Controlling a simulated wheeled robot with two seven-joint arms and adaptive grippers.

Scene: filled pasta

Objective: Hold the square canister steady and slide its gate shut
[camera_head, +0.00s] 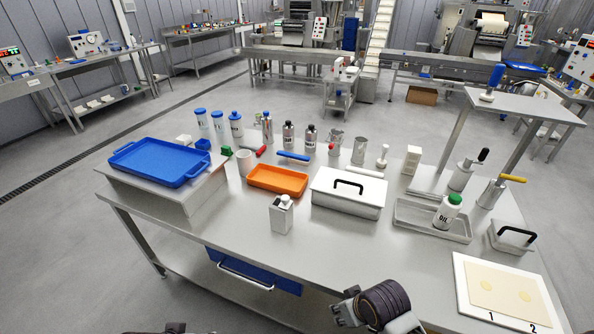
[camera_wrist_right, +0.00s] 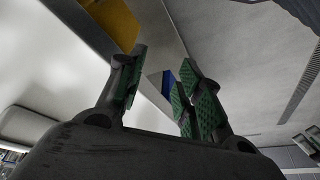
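My right arm comes in at the bottom of the head view, clear of the table items. In the right wrist view my right gripper (camera_wrist_right: 164,60) has its two green-padded fingers apart, with nothing between them. Only dark slivers, perhaps of my left arm, show at the bottom left edge of the head view; my left gripper is not visible.
An orange tray (camera_head: 277,180) and a white lidded box (camera_head: 348,193) stand behind the canister. A blue tray (camera_head: 171,161) sits on a raised platform at left. A grey tray with a green-capped oil bottle (camera_head: 447,211) is at right. Bare table surrounds the canister's front.

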